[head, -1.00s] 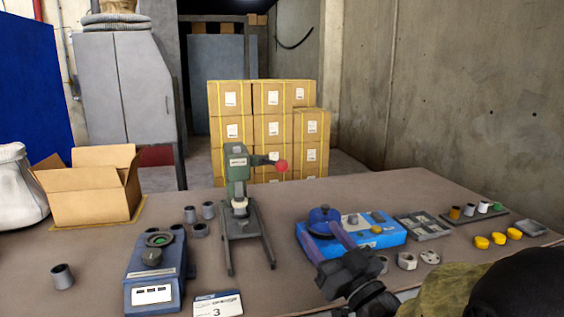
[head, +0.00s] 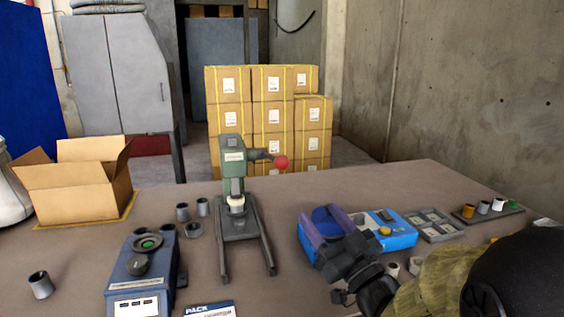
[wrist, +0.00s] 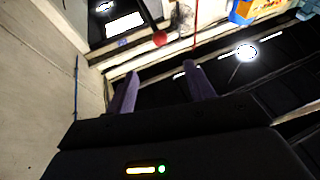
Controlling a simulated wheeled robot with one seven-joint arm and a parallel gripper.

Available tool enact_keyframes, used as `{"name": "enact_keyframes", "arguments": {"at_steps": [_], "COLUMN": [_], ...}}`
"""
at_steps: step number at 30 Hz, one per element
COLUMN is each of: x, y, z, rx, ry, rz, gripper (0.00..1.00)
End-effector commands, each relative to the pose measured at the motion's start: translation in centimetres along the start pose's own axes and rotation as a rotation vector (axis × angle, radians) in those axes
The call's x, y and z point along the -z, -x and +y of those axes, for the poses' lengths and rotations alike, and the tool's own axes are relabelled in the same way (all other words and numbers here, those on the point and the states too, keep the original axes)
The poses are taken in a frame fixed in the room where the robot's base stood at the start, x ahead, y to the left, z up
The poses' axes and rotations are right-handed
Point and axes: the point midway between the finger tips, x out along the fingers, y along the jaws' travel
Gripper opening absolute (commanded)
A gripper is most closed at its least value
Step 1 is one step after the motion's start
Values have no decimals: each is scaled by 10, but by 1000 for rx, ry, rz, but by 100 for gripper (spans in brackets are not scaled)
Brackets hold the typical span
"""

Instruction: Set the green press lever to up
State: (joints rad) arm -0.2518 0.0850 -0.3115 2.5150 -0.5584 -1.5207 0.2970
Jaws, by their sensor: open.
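The green press (head: 233,170) stands upright in the middle of the table in the head view. Its dark lever (head: 260,154) sticks out to the right from the press head, near level and dipping slightly toward its red ball knob (head: 281,162). A red ball, which looks like that knob, also shows in the wrist view (wrist: 160,38), beyond the fingertips. My gripper (head: 317,211) is open, its purple fingers apart with nothing between them. In the head view it appears right of and below the knob, not touching it. The fingers also show in the wrist view (wrist: 160,73).
A blue case (head: 401,238) lies behind my gripper, partly hidden. A blue device (head: 140,278) and several grey cups (head: 40,285) are at left, with an open cardboard box (head: 75,190) behind. Small trays (head: 436,225) lie at right.

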Motion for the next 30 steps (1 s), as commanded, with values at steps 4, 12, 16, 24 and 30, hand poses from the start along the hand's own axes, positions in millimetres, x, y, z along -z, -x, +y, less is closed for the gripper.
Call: {"name": "enact_keyframes", "arguments": {"at_steps": [4,12,16,24,30], "x": [2,4,3,3,3], "y": [-3,-13,-18,-25,-29], "z": [0,0,0,0,0], "rx": [0,4,5,4,3], "ry": [-1,-3,-3,-3,-3], "rz": [-3,-4,-5,-4,-4], "gripper": [53,53,53,53,53]}}
